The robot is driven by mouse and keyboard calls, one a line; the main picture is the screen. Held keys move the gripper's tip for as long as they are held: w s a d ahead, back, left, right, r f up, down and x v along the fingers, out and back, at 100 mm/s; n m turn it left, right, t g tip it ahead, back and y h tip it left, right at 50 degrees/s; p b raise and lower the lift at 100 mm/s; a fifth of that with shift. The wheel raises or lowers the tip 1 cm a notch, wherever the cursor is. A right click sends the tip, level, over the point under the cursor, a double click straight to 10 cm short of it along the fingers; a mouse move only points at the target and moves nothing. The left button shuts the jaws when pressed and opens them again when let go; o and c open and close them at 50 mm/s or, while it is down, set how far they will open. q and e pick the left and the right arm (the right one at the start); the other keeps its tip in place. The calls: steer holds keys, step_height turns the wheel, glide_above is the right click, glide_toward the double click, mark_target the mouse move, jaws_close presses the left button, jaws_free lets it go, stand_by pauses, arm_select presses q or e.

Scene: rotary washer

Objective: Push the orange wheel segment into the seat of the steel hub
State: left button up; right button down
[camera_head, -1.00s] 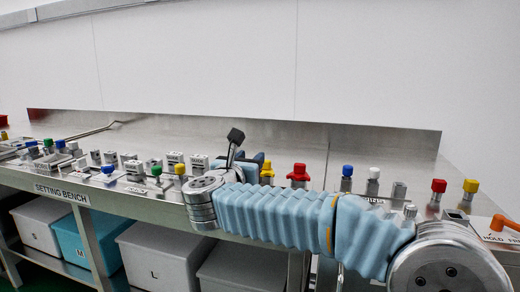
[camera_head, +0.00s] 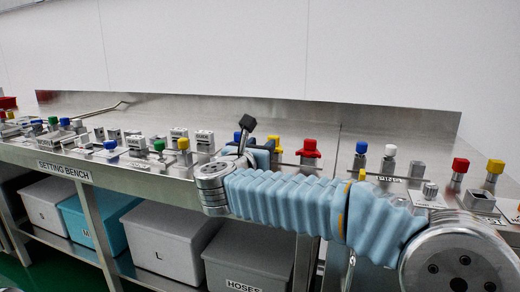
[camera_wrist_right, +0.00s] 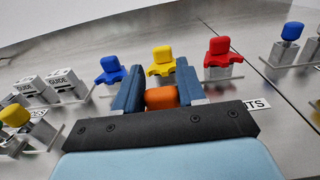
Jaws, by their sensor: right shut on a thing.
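My right gripper (camera_wrist_right: 159,87) shows in the right wrist view, its blue fingers closed on the sides of an orange block, which appears to be the orange wheel segment (camera_wrist_right: 161,98). The dark wrist plate hides the block's lower part. In the head view my right gripper (camera_head: 262,154) is partly hidden behind my wrist, above the bench, and I cannot make out the orange piece there. I cannot identify the steel hub or its seat in either view. My left gripper is not in view.
Blue (camera_wrist_right: 110,72), yellow (camera_wrist_right: 163,62) and red (camera_wrist_right: 219,57) capped segments stand on steel blocks beyond the fingers. GUIDE blocks (camera_wrist_right: 64,82) stand at the left. The setting bench (camera_head: 270,112) has a bare strip at the back. Bins (camera_head: 172,240) sit below.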

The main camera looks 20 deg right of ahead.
steer(key=shift+f, duration=0.1)
stand_by(0.7)
steer(key=c, duration=0.6)
jaws_free()
steer(key=shift+o, duration=0.2)
